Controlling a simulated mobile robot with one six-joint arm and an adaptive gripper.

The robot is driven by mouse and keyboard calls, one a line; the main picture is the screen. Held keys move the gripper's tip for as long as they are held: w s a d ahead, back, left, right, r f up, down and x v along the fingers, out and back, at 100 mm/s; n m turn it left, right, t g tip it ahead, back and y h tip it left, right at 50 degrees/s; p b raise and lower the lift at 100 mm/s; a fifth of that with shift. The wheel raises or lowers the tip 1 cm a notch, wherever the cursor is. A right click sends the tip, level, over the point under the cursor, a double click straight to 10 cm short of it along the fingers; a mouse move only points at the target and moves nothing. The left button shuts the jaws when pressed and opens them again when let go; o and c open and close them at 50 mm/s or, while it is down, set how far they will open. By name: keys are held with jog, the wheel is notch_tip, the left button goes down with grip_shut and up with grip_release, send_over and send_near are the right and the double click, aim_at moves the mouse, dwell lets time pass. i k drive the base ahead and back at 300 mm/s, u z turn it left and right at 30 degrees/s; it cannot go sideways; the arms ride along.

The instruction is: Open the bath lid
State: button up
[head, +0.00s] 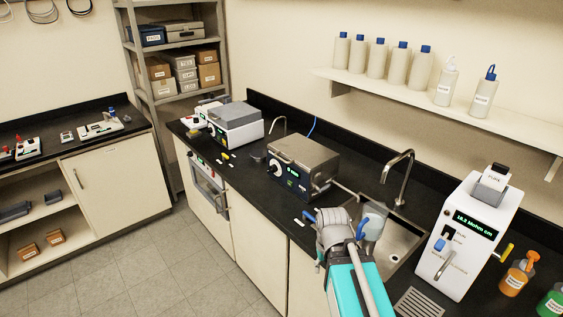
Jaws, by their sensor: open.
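A metal box with a flat steel lid (303,151) and a dark front panel (290,175) stands on the black counter, and it looks like the bath. The panel has a knob and a small green display. The lid lies flat and closed on top. My gripper (371,222) is in front of the sink, to the right of the box and nearer to me, apart from it. It is open; its fingers are small in view and partly hidden by my arm, and nothing shows held.
A white device with a grey top (237,115) stands left of the bath. A sink with a tall faucet (402,175) lies to the right, then a white water dispenser (470,235) and an orange bottle (519,273). Bottles line the wall shelf (450,105). The floor (150,265) is clear.

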aim_at(311, 154)
jog(key=k, duration=0.65)
jog(key=u, duration=0.5)
jog(key=i, duration=1.4)
jog(key=z, duration=0.5)
